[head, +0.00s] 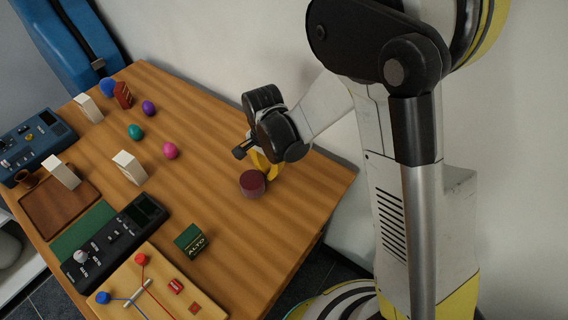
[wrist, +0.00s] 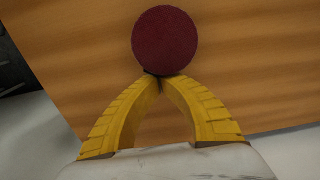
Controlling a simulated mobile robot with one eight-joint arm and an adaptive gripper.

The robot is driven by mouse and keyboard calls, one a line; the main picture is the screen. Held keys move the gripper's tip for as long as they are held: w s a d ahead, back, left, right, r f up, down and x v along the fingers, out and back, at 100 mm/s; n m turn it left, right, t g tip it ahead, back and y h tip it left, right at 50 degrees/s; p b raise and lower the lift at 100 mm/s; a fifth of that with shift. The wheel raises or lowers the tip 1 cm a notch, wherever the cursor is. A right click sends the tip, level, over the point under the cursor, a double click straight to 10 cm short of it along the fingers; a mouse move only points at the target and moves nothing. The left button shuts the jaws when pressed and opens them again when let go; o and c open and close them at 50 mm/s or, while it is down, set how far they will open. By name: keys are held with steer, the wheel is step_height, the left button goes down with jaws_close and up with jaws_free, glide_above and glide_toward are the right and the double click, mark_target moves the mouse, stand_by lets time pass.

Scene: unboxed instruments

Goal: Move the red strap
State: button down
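A dark red, round, roll-like thing (head: 252,184) stands on the wooden table near its right end; it may be the red strap rolled up, but I see no loose strap end. In the wrist view the dark red roll (wrist: 164,40) shows as a round disc just beyond my fingertips. My gripper (head: 265,166) is low over the table, right behind the roll. Its yellow fingers (wrist: 156,78) come together at the tips, beside the disc's near edge. I see nothing clearly held between them; whether the tips touch the roll is unclear.
A green ALTO box (head: 191,241), a dark instrument (head: 115,240) and a wooden board with red and blue knobs (head: 150,290) lie towards the front. A pink egg-shaped thing (head: 170,150) and a white block (head: 130,167) are to the left. Bare table surrounds the roll.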

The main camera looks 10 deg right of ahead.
mark_target(251, 185)
steer(key=s+a, duration=0.3)
steer(key=s+a+b, duration=0.1)
steer(key=s+a, duration=0.2)
steer(key=a, duration=0.1)
steer(key=shift+s+a+f, duration=0.2)
steer(key=shift+s+a, duration=0.05)
steer(key=shift+s, duration=0.1)
steer(key=shift+s+a+r, duration=0.1)
steer(key=shift+s+a, duration=0.15)
steer(key=shift+s, duration=0.1)
steer(key=shift+w+d, duration=0.1)
steer(key=shift+w+d, duration=0.2)
steer(key=shift+w, duration=0.1)
steer(key=shift+w+d, duration=1.05)
steer(key=shift+d, duration=0.05)
step_height(251, 185, up, 10)
steer(key=p, duration=0.4)
steer(key=shift+d, duration=0.1)
